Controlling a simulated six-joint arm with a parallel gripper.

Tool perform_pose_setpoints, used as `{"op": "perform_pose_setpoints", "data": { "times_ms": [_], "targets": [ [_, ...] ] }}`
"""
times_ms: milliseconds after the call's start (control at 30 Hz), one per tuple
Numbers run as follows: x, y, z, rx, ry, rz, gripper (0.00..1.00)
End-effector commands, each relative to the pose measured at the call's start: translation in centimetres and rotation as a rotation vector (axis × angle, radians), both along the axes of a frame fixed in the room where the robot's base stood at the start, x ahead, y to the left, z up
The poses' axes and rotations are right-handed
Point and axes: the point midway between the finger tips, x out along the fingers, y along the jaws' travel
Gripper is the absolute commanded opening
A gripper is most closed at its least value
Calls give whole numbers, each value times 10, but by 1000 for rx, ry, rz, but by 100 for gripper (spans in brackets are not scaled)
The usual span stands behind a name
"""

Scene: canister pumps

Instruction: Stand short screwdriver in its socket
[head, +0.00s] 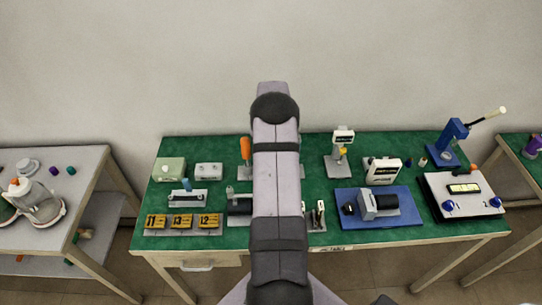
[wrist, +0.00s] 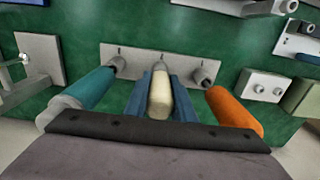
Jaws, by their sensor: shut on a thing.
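In the wrist view, my gripper (wrist: 159,92) has its two blue fingers shut on the cream handle of a screwdriver (wrist: 160,97), taken as the short one. Its far end lines up with the middle hole of a grey socket rack (wrist: 134,51); I cannot tell whether it is in the hole or just above it. A teal-handled screwdriver (wrist: 90,93) stands in the rack on the left and an orange-handled one (wrist: 233,110) on the right. In the head view, the orange handle (head: 245,148) shows beside my arm, which hides the gripper, the cream screwdriver and most of the rack.
The green bench (head: 310,185) carries a grey two-knob box (head: 208,170), numbered yellow blocks (head: 182,221), a blue plate with a pump (head: 405,219) and a white control box (head: 463,207). A stand with a display (head: 342,150) is right of my arm. Side tables flank the bench.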

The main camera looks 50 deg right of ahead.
Motion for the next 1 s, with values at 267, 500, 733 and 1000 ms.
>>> {"op": "perform_pose_setpoints", "data": {
  "times_ms": [267, 500, 733, 1000],
  "targets": [
    [0, 0, 0, 0, 0, 0, 37],
    [0, 0, 0, 0, 0, 0, 45],
    [0, 0, 6, -1, -1, 0, 45],
    [1, -1, 39, -4, -4, 0, 45]
  ]
}}
